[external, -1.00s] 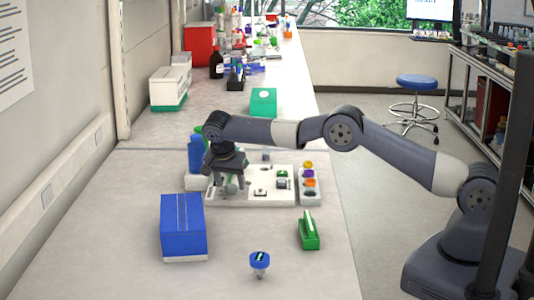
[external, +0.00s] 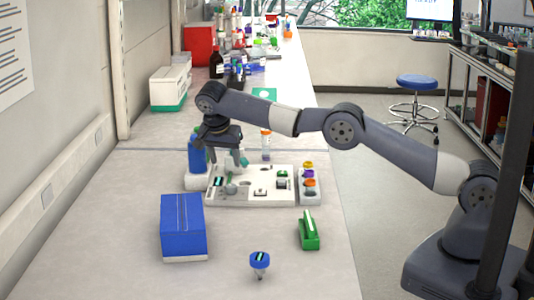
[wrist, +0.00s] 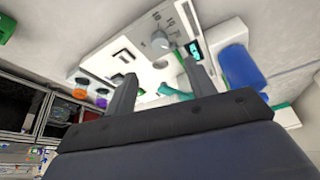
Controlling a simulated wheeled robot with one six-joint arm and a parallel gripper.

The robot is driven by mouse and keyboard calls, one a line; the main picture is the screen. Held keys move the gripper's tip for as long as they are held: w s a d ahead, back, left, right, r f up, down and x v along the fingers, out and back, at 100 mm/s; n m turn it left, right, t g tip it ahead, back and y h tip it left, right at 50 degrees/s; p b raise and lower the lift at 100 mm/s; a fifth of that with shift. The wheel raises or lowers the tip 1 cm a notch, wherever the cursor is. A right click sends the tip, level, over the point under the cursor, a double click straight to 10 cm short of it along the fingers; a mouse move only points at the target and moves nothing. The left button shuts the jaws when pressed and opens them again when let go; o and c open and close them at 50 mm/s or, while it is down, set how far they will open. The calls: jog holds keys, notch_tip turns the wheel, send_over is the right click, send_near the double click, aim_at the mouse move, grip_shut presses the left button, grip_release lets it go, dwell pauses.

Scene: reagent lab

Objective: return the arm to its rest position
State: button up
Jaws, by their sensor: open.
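My gripper (external: 230,162) hangs fingers-down above the left part of a white block with slots (external: 265,200) on the bench.
A blue bottle (external: 195,155) stands close left of my gripper. An orange-capped tube (external: 266,146) stands behind the block, and a small rack (external: 312,198) of capped vials stands right of it. A blue box (external: 182,228), blue-capped tube (external: 260,262) and green holder (external: 309,232) are nearer.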

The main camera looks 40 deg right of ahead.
aim_at(231, 186)
jog(key=x, duration=1)
jog(key=shift+d+f, duration=0.1)
jog(key=shift+f, duration=0.3)
jog(key=shift+r, duration=0.1)
